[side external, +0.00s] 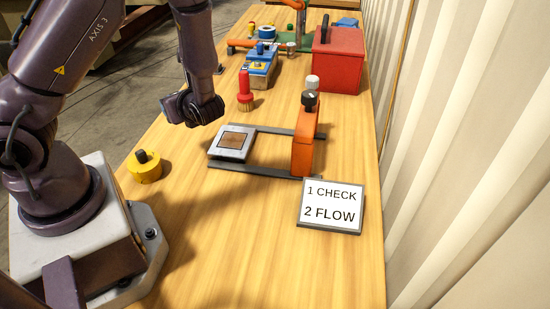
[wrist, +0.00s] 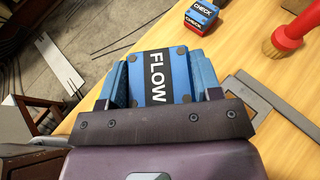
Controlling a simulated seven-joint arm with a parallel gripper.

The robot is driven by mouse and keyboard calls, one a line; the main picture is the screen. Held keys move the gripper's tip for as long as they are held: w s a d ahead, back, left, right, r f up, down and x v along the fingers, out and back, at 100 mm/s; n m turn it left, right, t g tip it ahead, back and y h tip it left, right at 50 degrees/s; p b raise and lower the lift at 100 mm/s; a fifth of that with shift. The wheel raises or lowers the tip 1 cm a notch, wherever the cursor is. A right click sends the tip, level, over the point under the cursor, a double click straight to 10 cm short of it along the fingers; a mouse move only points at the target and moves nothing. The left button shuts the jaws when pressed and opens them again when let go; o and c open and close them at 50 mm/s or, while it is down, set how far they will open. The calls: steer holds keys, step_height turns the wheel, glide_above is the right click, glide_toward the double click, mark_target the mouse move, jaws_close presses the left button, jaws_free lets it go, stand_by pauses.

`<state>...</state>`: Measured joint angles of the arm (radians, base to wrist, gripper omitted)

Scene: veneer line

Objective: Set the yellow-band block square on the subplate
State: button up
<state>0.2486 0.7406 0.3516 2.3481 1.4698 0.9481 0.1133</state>
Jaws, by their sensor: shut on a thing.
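My gripper (wrist: 161,78) is shut on a blue block (wrist: 175,65) with a black FLOW label, seen from above between two blue fingers in the wrist view. No yellow band shows on its visible face. In the side view my wrist hides the block and the fingers. The subplate, a light grey plate (side external: 246,131) with a brown square in its middle, lies at the left end of a dark grey frame, to the right of my wrist and nearer the camera. Part of the grey frame (wrist: 262,103) shows right of the block in the wrist view.
An orange upright (side external: 303,145) with a black knob stands on the frame's right end. A sign (side external: 331,204) reads 1 CHECK, 2 FLOW. A red-handled brush (side external: 245,90), a blue-topped block (side external: 262,62), a red box (side external: 338,60) and a yellow round piece (side external: 146,172) stand around.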

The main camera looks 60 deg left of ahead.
steer(key=w+d+r+m+t+h, duration=0.9)
steer(key=w+d+r+m+t, duration=0.4)
steer(key=w+d+r+m, duration=0.2)
steer(key=d+r, duration=0.2)
steer(key=d, duration=0.1)
steer(key=shift+w+d+r+t, duration=0.15)
steer(key=shift+r+t, duration=0.1)
steer(key=shift+t, duration=0.15)
steer(key=n+g+y, duration=0.3)
steer(key=n+y, duration=0.2)
glide_above(232, 140)
step_height(232, 140, down, 20)
steer(key=shift+f, duration=4.1)
